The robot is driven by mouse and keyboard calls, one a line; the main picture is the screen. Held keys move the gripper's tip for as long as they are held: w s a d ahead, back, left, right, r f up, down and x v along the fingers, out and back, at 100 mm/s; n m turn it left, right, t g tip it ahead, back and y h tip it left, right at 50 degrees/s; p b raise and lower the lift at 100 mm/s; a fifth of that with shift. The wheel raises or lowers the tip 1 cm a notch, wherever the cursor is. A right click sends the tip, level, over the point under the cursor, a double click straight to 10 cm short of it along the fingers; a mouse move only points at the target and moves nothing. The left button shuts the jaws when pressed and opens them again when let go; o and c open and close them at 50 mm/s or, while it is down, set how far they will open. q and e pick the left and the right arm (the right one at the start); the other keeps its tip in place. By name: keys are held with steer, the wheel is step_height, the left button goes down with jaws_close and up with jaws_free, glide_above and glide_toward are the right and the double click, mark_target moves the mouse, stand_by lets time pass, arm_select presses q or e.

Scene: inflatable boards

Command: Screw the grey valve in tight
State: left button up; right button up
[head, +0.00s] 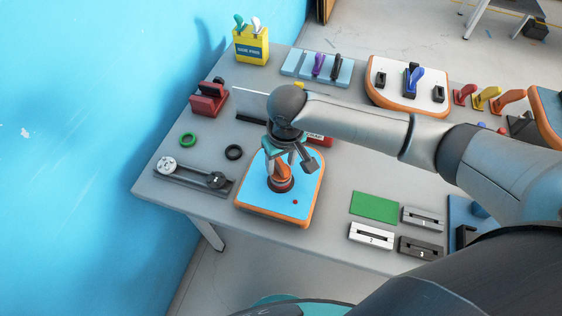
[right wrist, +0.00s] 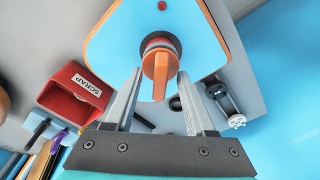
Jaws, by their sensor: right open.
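An orange valve (head: 282,172) stands in a dark red collar on the blue, orange-edged inflatable board (head: 257,197). It also shows in the right wrist view (right wrist: 160,68), its flat handle pointing toward my gripper. My right gripper (head: 290,158) is above this valve, open; in the right wrist view its fingers (right wrist: 160,80) are on either side of the handle with gaps. No valve in this board looks grey. A dark grey handle (head: 336,66) lies beside a purple one (head: 318,65) in the light blue rack (head: 291,64). My left gripper is out of view.
A red scrap box (right wrist: 75,90) is near the board. A slider with a white knob (head: 166,164), green ring (head: 188,139) and black ring (head: 234,152) lie left. A white board (head: 432,96) with a blue handle stands behind. Slotted blocks (head: 371,236) lie right.

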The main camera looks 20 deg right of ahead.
steer(key=shift+f, duration=0.15)
steer(key=shift+c, duration=0.2)
jaws_close()
stand_by(0.3)
steer(key=c, duration=0.6)
jaws_free()
steer(key=shift+c, duration=0.2)
jaws_close()
